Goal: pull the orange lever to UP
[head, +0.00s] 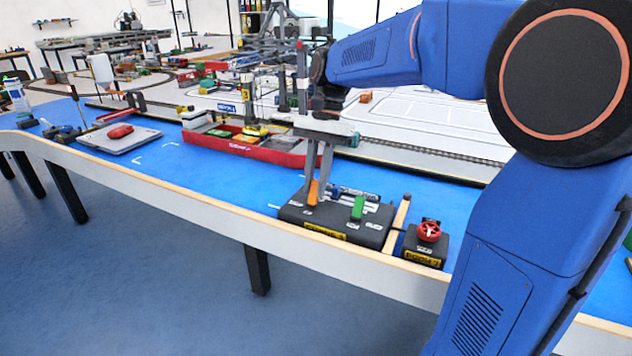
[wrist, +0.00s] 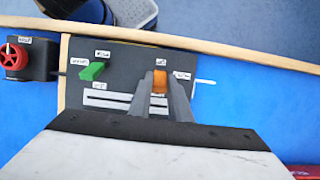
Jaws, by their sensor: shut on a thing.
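The orange lever (head: 313,192) stands on the left part of a dark control box (head: 290,213). My gripper (head: 319,190) reaches down from above and is shut on the orange lever. In the wrist view the orange lever (wrist: 160,82) shows between the two grey fingers (wrist: 160,85), which hide its sides. A green lever (head: 358,207) stands to its right on the same box; it also shows in the wrist view (wrist: 92,71). Small white labels sit around both levers, too small to read surely.
A box with a red handwheel (head: 429,231) stands right of the control box, with a wooden strip (head: 397,222) between them. A red ship model (head: 250,146) lies behind.

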